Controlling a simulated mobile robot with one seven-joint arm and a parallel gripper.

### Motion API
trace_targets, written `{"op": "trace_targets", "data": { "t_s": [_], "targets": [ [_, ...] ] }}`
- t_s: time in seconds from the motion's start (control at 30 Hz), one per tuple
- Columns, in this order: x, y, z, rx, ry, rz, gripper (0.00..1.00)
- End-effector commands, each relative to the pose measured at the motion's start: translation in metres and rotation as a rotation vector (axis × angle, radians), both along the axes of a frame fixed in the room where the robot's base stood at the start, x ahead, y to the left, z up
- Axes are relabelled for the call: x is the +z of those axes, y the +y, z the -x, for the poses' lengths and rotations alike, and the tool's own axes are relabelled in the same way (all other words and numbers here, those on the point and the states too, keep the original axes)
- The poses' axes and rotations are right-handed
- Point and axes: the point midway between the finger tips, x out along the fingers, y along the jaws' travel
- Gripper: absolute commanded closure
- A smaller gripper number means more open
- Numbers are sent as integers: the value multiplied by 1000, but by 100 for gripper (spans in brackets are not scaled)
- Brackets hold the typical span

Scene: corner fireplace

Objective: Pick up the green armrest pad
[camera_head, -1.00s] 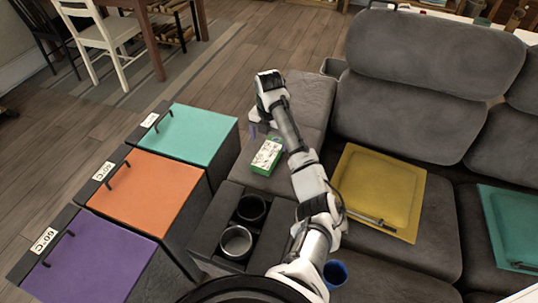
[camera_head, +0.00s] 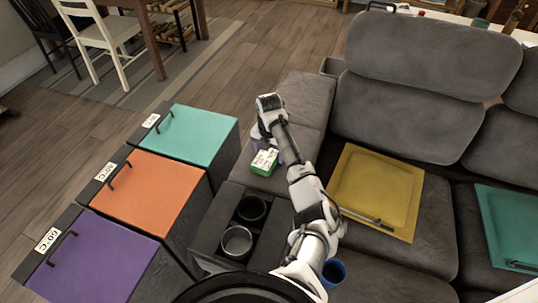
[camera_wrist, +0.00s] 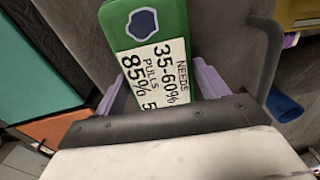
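The green armrest pad (camera_head: 264,161) is a flat green block with a white printed label, on the grey sofa armrest in the head view. In the wrist view the pad (camera_wrist: 145,24) runs up from between the fingers, its label and a dark blue shield mark facing the camera. My gripper (camera_head: 264,145) is right at the pad in the head view. In the wrist view its two purple fingers (camera_wrist: 162,75) stand apart, close to either side of the pad. Whether they press on it cannot be told. The pad's near end is hidden behind the gripper's dark edge.
Teal, orange (camera_head: 148,193) and purple lidded boxes stand left of the armrest. A console with two cup holders (camera_head: 236,241) and a blue cup (camera_head: 333,272) are nearer me. A yellow cushion (camera_head: 376,191) and a teal one (camera_head: 513,232) lie on the sofa seats.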

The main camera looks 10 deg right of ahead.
Motion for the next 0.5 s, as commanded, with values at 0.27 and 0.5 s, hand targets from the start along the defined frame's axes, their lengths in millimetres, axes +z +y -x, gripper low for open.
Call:
{"op": "trace_targets", "data": {
  "t_s": [0.27, 0.5],
  "targets": [
    [1, 0, 0, 0, -1, 1, 58],
    [2, 0, 0, 0, -1, 0, 58]
  ]
}}
